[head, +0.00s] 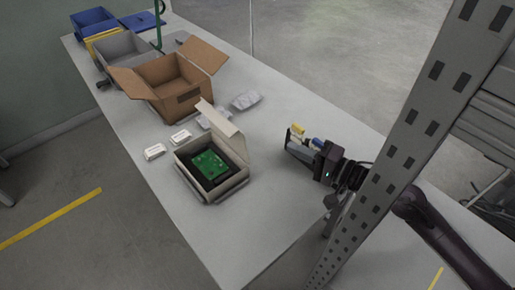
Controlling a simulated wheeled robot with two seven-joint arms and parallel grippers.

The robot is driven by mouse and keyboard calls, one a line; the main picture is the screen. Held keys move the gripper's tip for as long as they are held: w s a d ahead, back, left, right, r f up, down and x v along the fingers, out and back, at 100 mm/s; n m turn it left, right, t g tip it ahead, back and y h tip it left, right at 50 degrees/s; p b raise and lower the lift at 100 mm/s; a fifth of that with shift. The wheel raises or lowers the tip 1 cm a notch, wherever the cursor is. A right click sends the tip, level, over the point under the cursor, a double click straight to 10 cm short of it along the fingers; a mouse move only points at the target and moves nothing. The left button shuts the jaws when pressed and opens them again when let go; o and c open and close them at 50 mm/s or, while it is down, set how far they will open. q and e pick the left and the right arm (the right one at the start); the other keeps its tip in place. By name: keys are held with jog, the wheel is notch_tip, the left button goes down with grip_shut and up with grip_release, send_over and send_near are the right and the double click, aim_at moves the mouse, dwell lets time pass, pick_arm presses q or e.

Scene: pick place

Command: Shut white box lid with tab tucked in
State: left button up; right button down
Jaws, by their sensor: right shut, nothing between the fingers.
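The white box (212,190) stands open on the table, with a green circuit board (208,164) in a dark insert inside it. Its lid (226,129) stands up from the far right side, with the tab at its upper edge. The lid is not touched by any gripper. My right gripper (291,139) is to the right of the box, above the table, shut with nothing between its fingers. My left gripper is not in view.
Two small white packs (168,144) lie left of the box. A clear plastic bag (246,100) lies behind it. An open cardboard box (174,82), a grey bin (121,51) and blue bins (92,17) stand farther back. A perforated metal post (400,150) rises at right.

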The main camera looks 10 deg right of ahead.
aim_at(241, 141)
jog(key=w+a+p, duration=0.1)
jog(key=w+a, duration=0.2)
jog(key=a, duration=0.6)
jog(key=shift+w+a+f, duration=0.25)
jog(key=shift+a+f, duration=0.1)
jog(key=shift+s+a+r+p, duration=0.15)
jog(key=shift+a+r+p, duration=0.15)
jog(key=shift+p, duration=0.6)
jog(key=shift+s+a+p, duration=0.1)
jog(key=shift+p, duration=0.2)
jog(key=shift+a+f, duration=0.1)
jog(key=shift+f, duration=0.15)
